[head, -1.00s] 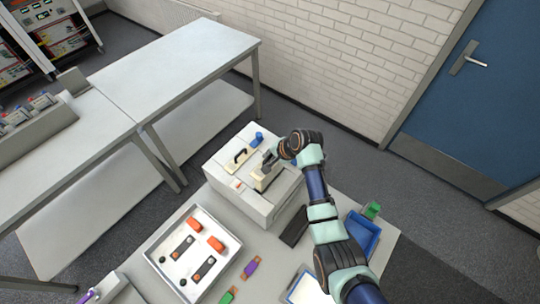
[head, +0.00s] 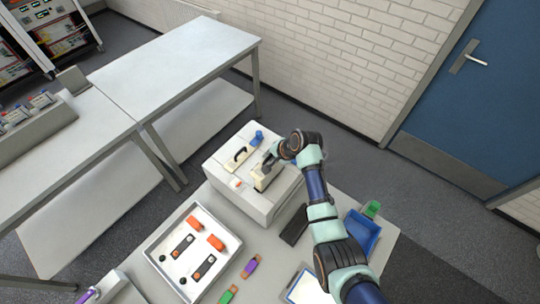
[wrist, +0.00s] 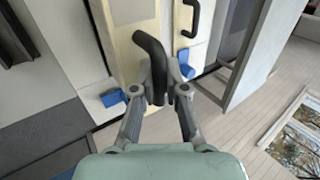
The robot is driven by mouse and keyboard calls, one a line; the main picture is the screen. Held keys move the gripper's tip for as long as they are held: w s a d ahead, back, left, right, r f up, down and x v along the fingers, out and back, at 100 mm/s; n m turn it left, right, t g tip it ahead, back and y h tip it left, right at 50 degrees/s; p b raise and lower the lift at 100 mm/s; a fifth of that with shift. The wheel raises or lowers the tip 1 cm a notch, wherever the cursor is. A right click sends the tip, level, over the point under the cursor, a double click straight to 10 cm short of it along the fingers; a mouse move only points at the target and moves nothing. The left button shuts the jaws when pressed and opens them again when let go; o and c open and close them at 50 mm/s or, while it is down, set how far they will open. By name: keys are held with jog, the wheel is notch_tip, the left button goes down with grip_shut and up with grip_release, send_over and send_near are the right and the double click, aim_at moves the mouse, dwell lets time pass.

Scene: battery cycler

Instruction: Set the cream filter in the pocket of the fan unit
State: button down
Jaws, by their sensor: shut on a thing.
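The cream filter (head: 260,183) is at the top of the white fan unit (head: 232,200) in the head view. My gripper (head: 268,166) is shut on its dark handle. In the wrist view, my gripper (wrist: 158,88) holds the curved black handle (wrist: 153,55) with the cream filter (wrist: 120,42) behind it. The filter lies at or in the pocket area; its seating depth cannot be told. A second cream piece with a black handle (head: 237,157) lies to the left on the unit and shows in the wrist view (wrist: 193,20).
A blue part (head: 257,137) stands at the unit's back; blue pieces (wrist: 113,98) flank the filter in the wrist view. A white tray (head: 160,257) with orange and black parts is in front. A blue bin (head: 362,236) is at right.

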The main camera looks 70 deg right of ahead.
jog(key=shift+f+b, duration=1.15)
jog(key=shift+f, duration=0.8)
jog(key=shift+p, duration=0.45)
jog(key=shift+f+b, duration=2.6)
jog(key=shift+f, duration=1.05)
jog(key=c, duration=1.1)
grip_release()
jog(key=v, duration=1.2)
